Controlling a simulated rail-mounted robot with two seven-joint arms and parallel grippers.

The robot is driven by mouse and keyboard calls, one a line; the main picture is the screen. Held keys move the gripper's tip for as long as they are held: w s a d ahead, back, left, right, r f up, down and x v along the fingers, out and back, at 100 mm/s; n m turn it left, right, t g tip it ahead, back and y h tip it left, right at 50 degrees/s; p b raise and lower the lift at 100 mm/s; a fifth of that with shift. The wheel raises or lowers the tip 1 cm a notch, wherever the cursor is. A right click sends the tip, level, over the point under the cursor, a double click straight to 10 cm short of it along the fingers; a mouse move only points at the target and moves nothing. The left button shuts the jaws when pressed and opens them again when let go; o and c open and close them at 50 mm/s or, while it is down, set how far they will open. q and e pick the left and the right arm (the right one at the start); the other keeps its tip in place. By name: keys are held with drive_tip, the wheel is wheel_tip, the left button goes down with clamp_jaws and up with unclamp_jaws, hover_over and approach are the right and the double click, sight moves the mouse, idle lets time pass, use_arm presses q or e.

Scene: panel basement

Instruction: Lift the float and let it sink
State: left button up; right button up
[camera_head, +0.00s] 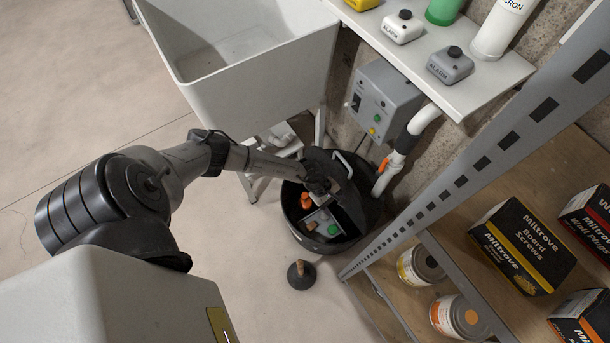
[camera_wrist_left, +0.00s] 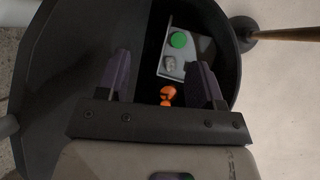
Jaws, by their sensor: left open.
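An orange float (camera_head: 305,200) sits inside a round black basin (camera_head: 299,238) on the floor. It also shows in the left wrist view (camera_wrist_left: 167,93), low between the fingers and partly cut off by the gripper body. A grey unit with a green round part (camera_head: 333,229) is beside it in the basin, and shows in the left wrist view (camera_wrist_left: 178,40). My left gripper (camera_head: 330,187) is over the basin mouth, pointing down. In the left wrist view its fingers (camera_wrist_left: 160,62) are apart, with nothing gripped between them. My right gripper is in neither view.
A dark lid (camera_head: 366,192) stands raised at the basin's back right, close to my gripper. A white pipe (camera_head: 388,172) and grey control box (camera_head: 384,97) are behind. A plunger (camera_head: 301,277) stands in front. A sink (camera_head: 262,68) and shelf rack (camera_head: 470,165) flank the basin.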

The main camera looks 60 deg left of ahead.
sight(305, 195)
use_arm(q)
drive_tip(key=s+a+f+m+g+y+b, duration=0.1)
drive_tip(key=a+f+m+g+y+b, duration=0.15)
drive_tip(key=a+f, duration=0.4)
drive_tip(key=s+a+f+m+g+y+b, duration=0.1)
drive_tip(key=s+a+f+m+y+b, duration=0.2)
drive_tip(key=a, duration=0.6)
drive_tip(key=shift+n, duration=0.55)
drive_tip(key=f+b, duration=0.3)
drive_tip(key=f, duration=0.1)
drive_tip(key=f+b, duration=0.3)
drive_tip(key=f, duration=0.1)
drive_tip(key=w+f+b, duration=0.1)
drive_tip(key=f+b, duration=0.2)
drive_tip(key=f, duration=0.1)
drive_tip(key=shift+w+a+f, duration=0.1)
drive_tip(key=shift+a+f, duration=0.25)
drive_tip(key=shift+f+b, duration=0.5)
drive_tip(key=shift+f, duration=0.35)
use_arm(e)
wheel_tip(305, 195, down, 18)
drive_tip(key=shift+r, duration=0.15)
use_arm(q)
clamp_jaws()
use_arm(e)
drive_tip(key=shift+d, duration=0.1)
